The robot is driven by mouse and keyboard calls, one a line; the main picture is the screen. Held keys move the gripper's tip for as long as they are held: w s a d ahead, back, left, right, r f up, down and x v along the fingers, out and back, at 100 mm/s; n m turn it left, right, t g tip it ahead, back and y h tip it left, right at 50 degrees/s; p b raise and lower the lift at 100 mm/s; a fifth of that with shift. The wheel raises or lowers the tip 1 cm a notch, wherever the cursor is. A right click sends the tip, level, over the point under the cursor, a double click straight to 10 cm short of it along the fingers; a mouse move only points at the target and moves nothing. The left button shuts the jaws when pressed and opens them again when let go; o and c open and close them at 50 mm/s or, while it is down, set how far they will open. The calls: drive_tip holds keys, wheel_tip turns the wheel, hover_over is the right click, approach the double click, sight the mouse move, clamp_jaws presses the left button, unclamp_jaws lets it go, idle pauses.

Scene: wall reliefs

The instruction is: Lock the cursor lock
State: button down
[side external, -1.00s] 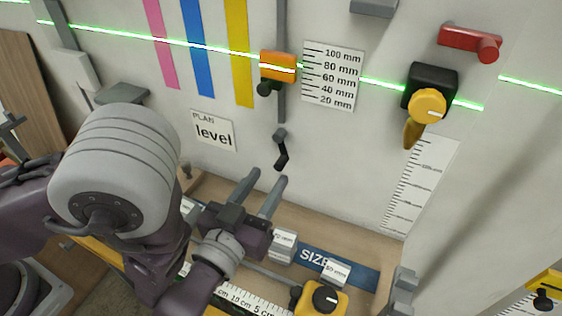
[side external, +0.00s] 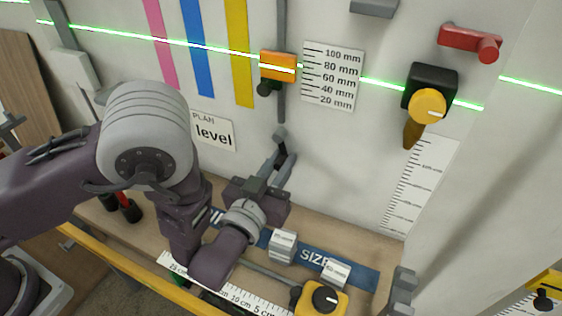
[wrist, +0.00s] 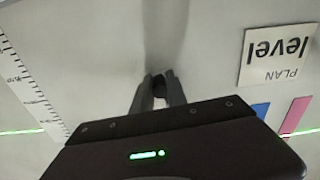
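The orange cursor (side external: 278,66) sits on a vertical grey rail on the wall, with the green laser line crossing it. A dark knob (side external: 264,88) sticks out at its lower left. Below the rail is a small black crank (side external: 279,134), its lower part now hidden by my fingers. My gripper (side external: 280,163) is at this crank, well below the cursor. In the wrist view, the fingertips (wrist: 160,86) come close together with a small dark piece between them, apparently the crank handle. The cursor is not visible in the wrist view.
A scale plate (side external: 332,76) is right of the cursor. A black block with a yellow knob (side external: 428,104) and a red handle (side external: 470,41) are further right. Below is a wooden shelf with small labelled blocks (side external: 283,246) and a yellow device (side external: 321,299).

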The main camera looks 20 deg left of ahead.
drive_tip(key=shift+a+f+m, duration=0.1)
drive_tip(key=shift+a+m, duration=0.25)
drive_tip(key=shift+m, duration=0.45)
drive_tip(key=shift+a+m, duration=0.35)
drive_tip(key=shift+m, duration=0.45)
drive_tip(key=c, duration=1.3)
unclamp_jaws()
drive_tip(key=s, duration=0.7)
